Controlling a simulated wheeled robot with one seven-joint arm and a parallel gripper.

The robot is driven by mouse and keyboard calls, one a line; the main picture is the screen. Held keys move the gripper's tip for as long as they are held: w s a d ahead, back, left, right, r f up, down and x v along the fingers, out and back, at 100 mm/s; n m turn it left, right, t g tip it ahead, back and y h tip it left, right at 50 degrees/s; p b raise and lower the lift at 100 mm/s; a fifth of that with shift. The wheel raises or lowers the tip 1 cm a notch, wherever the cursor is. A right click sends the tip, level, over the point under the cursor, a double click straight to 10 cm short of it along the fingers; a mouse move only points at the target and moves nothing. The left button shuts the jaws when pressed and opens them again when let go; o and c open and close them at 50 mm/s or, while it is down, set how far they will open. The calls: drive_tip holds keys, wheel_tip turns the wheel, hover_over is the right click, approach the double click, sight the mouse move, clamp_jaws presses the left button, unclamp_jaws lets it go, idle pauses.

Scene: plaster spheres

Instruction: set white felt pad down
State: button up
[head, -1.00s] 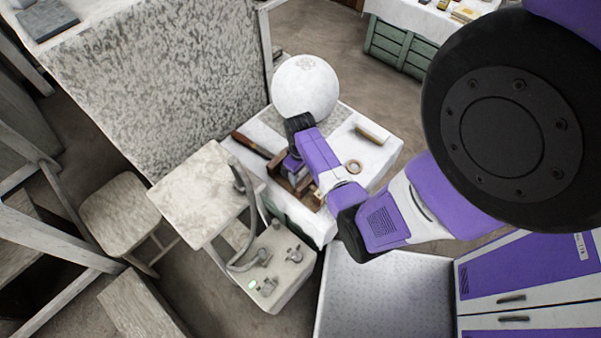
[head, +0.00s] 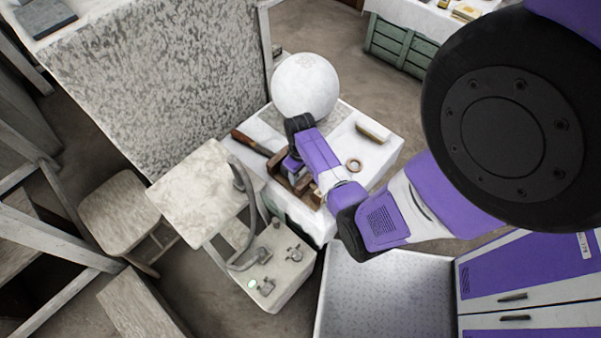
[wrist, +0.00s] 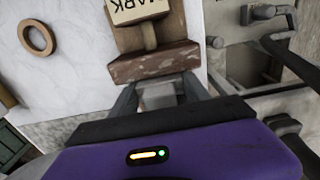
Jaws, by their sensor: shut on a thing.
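My gripper (wrist: 160,94) is shut on a small white pad (wrist: 158,95), which shows between its two grey fingers in the wrist view. Just beyond the fingertips is a reddish-brown block (wrist: 152,63); I cannot tell whether the pad touches it. In the head view my arm reaches over a white-topped bench (head: 386,150), beside a large white plaster sphere (head: 305,87). The fingers and the pad are hidden there by my wrist and forearm.
A label with dark letters (wrist: 138,10) lies beyond the block. A ring (head: 354,165), a wood-backed brush (head: 372,132) and a long wooden-handled tool (head: 250,143) lie on the bench. A grey stand with fittings (head: 268,275) is close by. The bench's right side is mostly clear.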

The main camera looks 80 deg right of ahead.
drive_tip(key=shift+f, duration=0.1)
drive_tip(key=o, duration=1.4)
drive_tip(key=shift+o, duration=0.2)
drive_tip(key=shift+r+p, duration=2.05)
drive_tip(key=shift+p, duration=0.05)
drive_tip(key=shift+d, duration=0.1)
